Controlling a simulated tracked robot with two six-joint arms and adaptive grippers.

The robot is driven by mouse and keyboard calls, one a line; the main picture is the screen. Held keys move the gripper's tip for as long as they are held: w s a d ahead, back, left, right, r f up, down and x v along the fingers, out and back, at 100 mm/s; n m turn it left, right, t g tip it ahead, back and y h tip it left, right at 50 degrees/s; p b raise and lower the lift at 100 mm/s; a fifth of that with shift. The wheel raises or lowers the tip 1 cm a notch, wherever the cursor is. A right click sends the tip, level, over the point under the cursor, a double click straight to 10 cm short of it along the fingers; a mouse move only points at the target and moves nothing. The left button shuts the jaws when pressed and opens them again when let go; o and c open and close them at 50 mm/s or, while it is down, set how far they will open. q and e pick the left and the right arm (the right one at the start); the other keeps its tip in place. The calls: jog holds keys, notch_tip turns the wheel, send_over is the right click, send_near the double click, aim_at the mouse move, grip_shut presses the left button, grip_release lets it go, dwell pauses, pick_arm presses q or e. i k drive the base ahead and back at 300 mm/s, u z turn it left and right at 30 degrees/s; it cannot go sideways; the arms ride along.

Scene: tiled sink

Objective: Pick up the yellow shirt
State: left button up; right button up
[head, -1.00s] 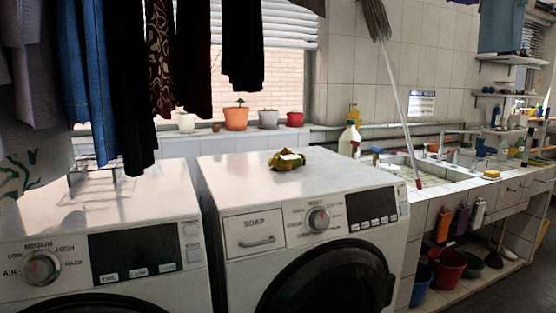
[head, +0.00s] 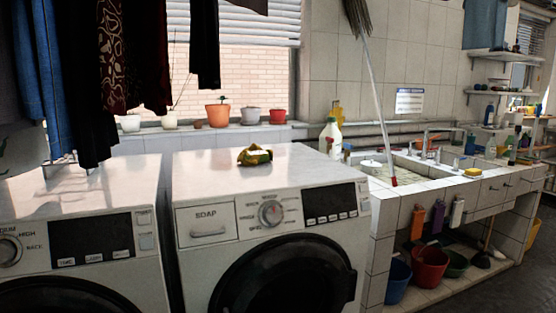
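A small crumpled yellow cloth (head: 255,155) with a white patch lies on top of the right washing machine (head: 285,168), near its back edge. It looks like a bundled shirt, but it is too small to tell for certain. Neither of my grippers shows in the head view.
A second washing machine (head: 75,215) stands at the left, with dark clothes (head: 205,45) hanging above. Flower pots (head: 217,115) line the window sill behind. A tiled sink (head: 430,175) with a white bottle (head: 330,138) and a leaning broom (head: 375,100) is at right. Buckets (head: 430,267) stand below it.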

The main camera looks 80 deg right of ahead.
aim_at(255, 155)
jog(key=z, duration=0.1)
jog(key=k, duration=1.05)
jog(key=z, duration=1.5)
jog(key=i, duration=0.7)
jog(key=u, duration=0.2)
jog(key=k, duration=0.9)
jog(key=z, duration=0.2)
jog(key=i, duration=0.9)
jog(key=u, duration=0.05)
